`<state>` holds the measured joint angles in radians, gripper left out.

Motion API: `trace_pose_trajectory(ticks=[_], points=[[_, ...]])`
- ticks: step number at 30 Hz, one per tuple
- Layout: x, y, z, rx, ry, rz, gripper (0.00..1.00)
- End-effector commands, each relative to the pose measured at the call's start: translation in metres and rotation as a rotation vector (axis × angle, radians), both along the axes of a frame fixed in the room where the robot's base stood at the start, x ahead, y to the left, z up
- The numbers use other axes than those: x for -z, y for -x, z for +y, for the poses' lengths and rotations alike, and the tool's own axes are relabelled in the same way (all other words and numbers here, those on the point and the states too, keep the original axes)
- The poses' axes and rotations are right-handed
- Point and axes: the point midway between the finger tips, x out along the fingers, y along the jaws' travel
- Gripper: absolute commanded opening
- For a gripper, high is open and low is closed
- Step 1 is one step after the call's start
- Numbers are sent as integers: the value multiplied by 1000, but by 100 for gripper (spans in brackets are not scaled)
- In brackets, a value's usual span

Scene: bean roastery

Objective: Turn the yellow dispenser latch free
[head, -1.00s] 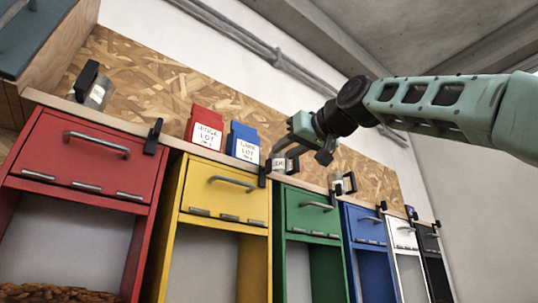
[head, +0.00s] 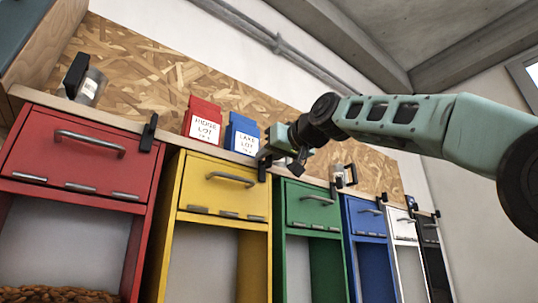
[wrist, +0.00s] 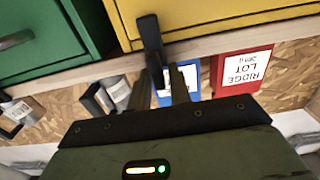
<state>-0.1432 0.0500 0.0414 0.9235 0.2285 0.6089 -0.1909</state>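The yellow dispenser (head: 225,187) has a closed front with a metal handle, and it fills the top of the wrist view (wrist: 215,18). Its black latch (head: 262,172) hangs upright at the dispenser's upper right corner. In the wrist view the latch (wrist: 149,34) crosses the shelf edge, and its near end lies in line with the gap between my fingers. My gripper (head: 266,154) is at the latch's upper end; in the wrist view its two fingertips (wrist: 160,82) are apart. I cannot tell whether either finger touches the latch.
The red dispenser (head: 80,153) is left and the green dispenser (head: 311,207) right. Red (head: 203,122) and blue (head: 241,136) lot packs stand on the ledge close to my gripper. Metal cups with black handles (wrist: 108,95) also stand there. The air in front of the dispensers is clear.

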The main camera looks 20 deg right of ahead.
Motion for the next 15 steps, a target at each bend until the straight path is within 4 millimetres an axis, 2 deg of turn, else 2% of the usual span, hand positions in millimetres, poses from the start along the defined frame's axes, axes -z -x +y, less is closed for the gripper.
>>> trace_pose_trajectory(ticks=[8,15], points=[[0,0,0,0,-22,8,0],[-1,-1,-2,1,-132,44,0]])
